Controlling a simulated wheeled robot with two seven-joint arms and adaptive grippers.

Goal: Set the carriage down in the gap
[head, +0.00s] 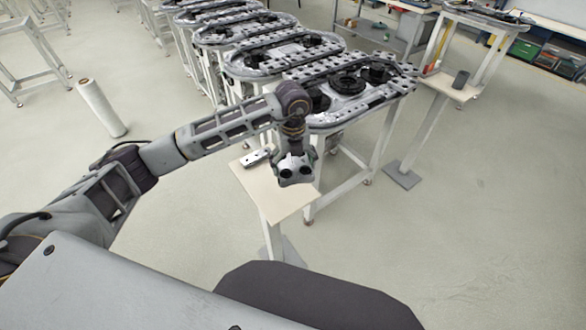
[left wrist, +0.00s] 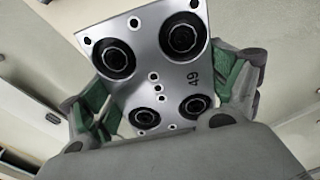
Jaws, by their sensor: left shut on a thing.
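My left gripper (head: 295,168) is over the right part of a small cream side table. In the left wrist view its green-padded fingers are shut on the sides of a carriage (left wrist: 157,72). The carriage is a silver plate with four black wheels facing the camera, small holes and the number 49. The nearest ring track (head: 345,85), a grey oval with black discs and a perforated plate, stands on a white frame behind the gripper. I cannot make out the gap in it. My right gripper is not in view.
A small silver piece (head: 256,158) lies on the cream side table (head: 262,190) near its back-left edge. Several more tracks stand in a row behind. Right of them, a small stand (head: 452,87) bears a dark cylinder (head: 461,80). A white roll (head: 102,108) stands on the floor at left.

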